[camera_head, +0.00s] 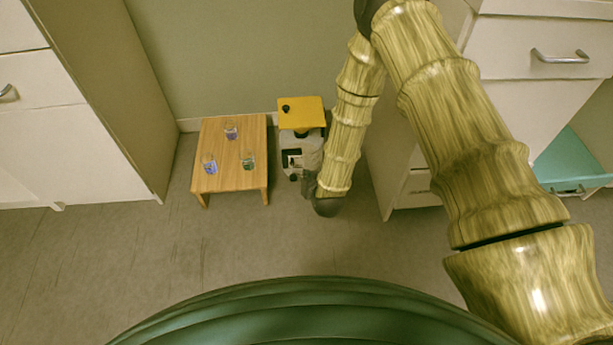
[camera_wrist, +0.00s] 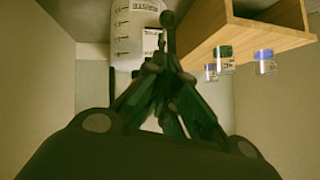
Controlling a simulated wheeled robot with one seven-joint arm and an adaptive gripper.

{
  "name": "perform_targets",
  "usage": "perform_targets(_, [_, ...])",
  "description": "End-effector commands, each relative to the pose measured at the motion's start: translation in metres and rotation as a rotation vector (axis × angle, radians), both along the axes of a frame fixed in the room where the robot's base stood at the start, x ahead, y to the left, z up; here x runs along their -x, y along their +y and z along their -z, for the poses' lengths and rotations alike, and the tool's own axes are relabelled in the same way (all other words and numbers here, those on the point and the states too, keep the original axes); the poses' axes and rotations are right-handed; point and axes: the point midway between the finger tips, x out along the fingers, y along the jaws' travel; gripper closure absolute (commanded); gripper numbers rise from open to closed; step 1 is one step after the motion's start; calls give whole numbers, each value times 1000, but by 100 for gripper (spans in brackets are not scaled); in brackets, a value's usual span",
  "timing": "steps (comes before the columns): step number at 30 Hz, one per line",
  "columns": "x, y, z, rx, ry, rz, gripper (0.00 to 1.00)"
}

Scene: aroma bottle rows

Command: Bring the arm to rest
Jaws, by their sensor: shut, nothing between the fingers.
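My arm, with wood-grain links, reaches down from the upper right in the head view. My gripper (camera_wrist: 164,70) shows in the wrist view with its dark fingers drawn together and empty. In the head view the gripper is a small dark shape (camera_head: 309,184) partly hidden by my wrist, in front of a white machine (camera_head: 291,142) with a yellow top (camera_head: 302,112). In the wrist view the fingertips overlap a whitish body with scale marks (camera_wrist: 128,40); I cannot tell whether they touch it.
A low wooden table (camera_head: 229,183) left of the machine bears three small bottles: purple (camera_head: 231,131), blue-violet (camera_head: 210,165) and green (camera_head: 248,161). Cabinets stand left (camera_head: 90,150) and right (camera_head: 405,190). The floor (camera_head: 130,235) in front of the table is clear.

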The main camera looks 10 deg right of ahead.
Motion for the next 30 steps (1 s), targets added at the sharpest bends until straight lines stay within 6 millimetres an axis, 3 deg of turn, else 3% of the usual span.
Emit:
perform_targets(8, [1,-1,1,1,3,0,100])
perform_targets(11, [13,-6,6,11,31,-3,100])
perform_targets(13, [32,-16,15,26,77,-7,100])
perform_targets(17, [89,-42,36,71,212,-21,100])
perform_targets(21, [163,-73,53,120,382,-37,100])
perform_targets(27, [264,-112,58,174,607,-56,100])
perform_targets(30, [304,-126,55,192,696,-62,100])
